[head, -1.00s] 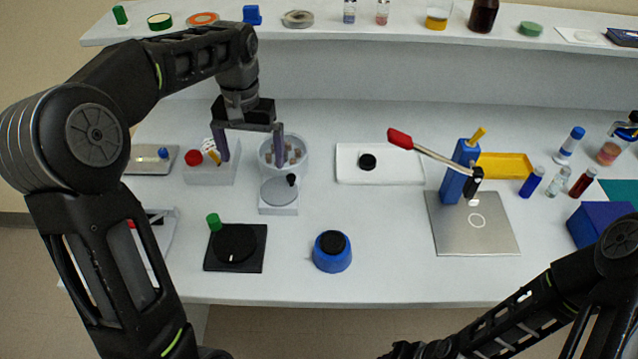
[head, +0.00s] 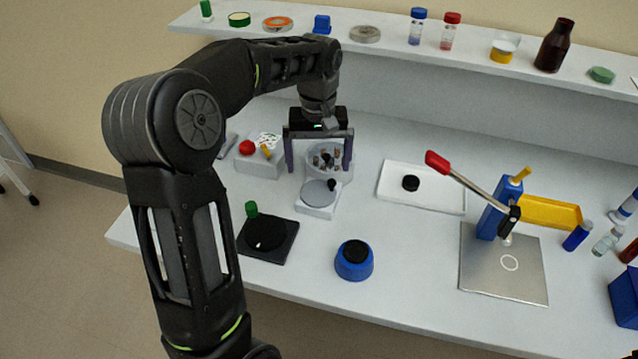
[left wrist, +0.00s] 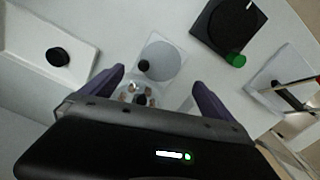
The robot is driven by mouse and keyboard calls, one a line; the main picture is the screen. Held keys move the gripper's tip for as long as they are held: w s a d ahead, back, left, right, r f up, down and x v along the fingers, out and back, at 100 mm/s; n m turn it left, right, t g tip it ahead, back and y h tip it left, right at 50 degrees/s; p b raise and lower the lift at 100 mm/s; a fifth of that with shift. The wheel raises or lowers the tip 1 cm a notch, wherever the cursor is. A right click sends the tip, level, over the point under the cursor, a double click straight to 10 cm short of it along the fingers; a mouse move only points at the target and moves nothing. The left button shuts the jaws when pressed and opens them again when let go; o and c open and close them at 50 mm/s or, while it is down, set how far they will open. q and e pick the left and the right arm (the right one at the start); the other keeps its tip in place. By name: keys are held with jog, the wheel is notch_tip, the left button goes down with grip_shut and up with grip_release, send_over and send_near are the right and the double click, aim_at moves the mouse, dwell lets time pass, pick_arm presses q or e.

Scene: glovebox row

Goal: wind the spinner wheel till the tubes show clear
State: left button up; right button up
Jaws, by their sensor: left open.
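The spinner is a round clear-walled tub (head: 341,176) with several small brownish tubes inside. In front of it sits a white block with a grey disc wheel (head: 316,194) and an upright black knob (head: 331,184) at its rim. In the left wrist view the wheel (left wrist: 164,55) and its knob (left wrist: 143,66) show between the fingers, with the tub partly hidden by the gripper body. My left gripper (head: 319,168) is open and empty, pointing down, its fingers on either side above the tub. Whether the tubes' contents are clear is too small to tell. My right gripper is out of view.
Left of the tub is a white block with a red knob (head: 246,147) and yellow lever. Nearer are a black square plate with a dial (head: 267,235) and a blue pot (head: 354,263). A white tray (head: 437,197) and red-handled press (head: 437,161) stand right.

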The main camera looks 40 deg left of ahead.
aim_at(320, 191)
pick_arm(q)
notch_tip(320, 191, down, 8)
jog(key=shift+r+p, duration=0.25)
jog(key=shift+p, duration=0.15)
jog(key=shift+c, duration=0.3)
jog(key=c, duration=1.3)
jog(key=shift+m, duration=0.3)
jog(key=m, duration=1)
jog(key=shift+d+b, duration=0.15)
jog(key=shift+b, duration=0.15)
